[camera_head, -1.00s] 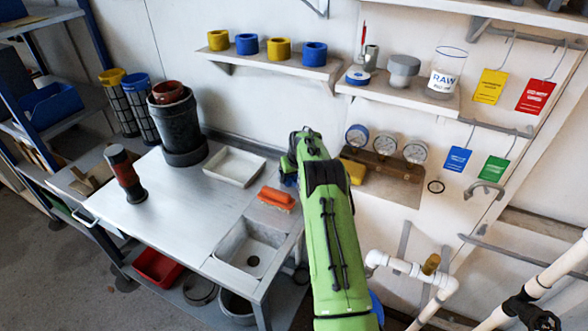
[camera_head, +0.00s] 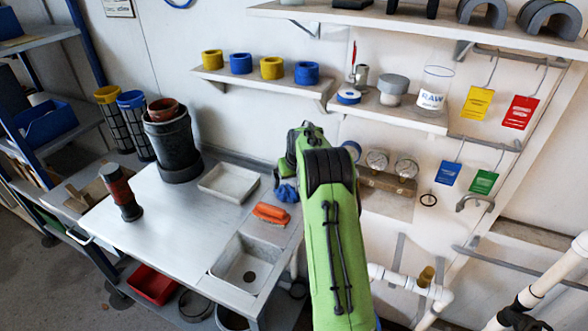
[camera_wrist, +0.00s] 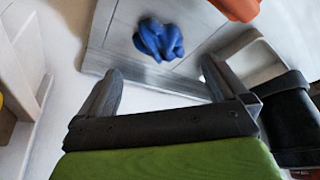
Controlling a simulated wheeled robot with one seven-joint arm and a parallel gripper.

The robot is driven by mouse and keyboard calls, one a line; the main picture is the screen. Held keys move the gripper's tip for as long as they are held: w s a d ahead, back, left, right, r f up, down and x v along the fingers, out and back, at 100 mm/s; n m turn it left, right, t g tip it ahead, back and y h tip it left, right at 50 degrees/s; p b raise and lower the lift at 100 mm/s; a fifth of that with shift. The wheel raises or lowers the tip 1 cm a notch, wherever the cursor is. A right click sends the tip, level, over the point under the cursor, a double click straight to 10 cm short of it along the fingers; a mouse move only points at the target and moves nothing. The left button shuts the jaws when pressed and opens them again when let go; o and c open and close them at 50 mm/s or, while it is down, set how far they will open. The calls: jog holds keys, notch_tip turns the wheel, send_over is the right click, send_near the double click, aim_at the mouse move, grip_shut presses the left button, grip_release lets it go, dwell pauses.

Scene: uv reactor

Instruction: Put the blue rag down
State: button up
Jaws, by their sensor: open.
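The blue rag (camera_head: 287,193) lies crumpled on the back right part of the metal worktop (camera_head: 150,228), just behind the orange brush. It also shows in the wrist view (camera_wrist: 158,40), near the worktop edge and apart from my fingers. My gripper (camera_wrist: 160,82) is open, with nothing between its two dark fingers. In the head view my green arm reaches over the right end of the worktop and hides the gripper's fingers.
An orange brush (camera_head: 271,214) lies between the rag and the sink (camera_head: 241,264). A white tray (camera_head: 228,182) and a black bucket (camera_head: 173,147) stand to the left. Gauges (camera_head: 377,160) are behind my arm, below a shelf (camera_head: 395,113).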

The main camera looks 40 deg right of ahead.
jog(key=s+a+r+n, duration=0.1)
jog(key=s+a+r, duration=0.5)
jog(key=a+r, duration=0.3)
jog(key=s+a+r+n, duration=0.1)
jog(key=s+a+r, duration=0.6)
jog(key=r, duration=0.4)
jog(key=s+a, duration=0.5)
jog(key=s, duration=0.6)
jog(key=s+a+f+n+t+y, duration=0.1)
jog(key=s+a, duration=0.5)
jog(key=s, duration=0.6)
jog(key=shift+s+f+p, duration=0.2)
jog(key=shift+s+p, duration=0.1)
jog(key=shift+a, duration=0.1)
notch_tip(320, 180, up, 3)
jog(key=p, duration=0.3)
jog(key=shift+r, duration=0.15)
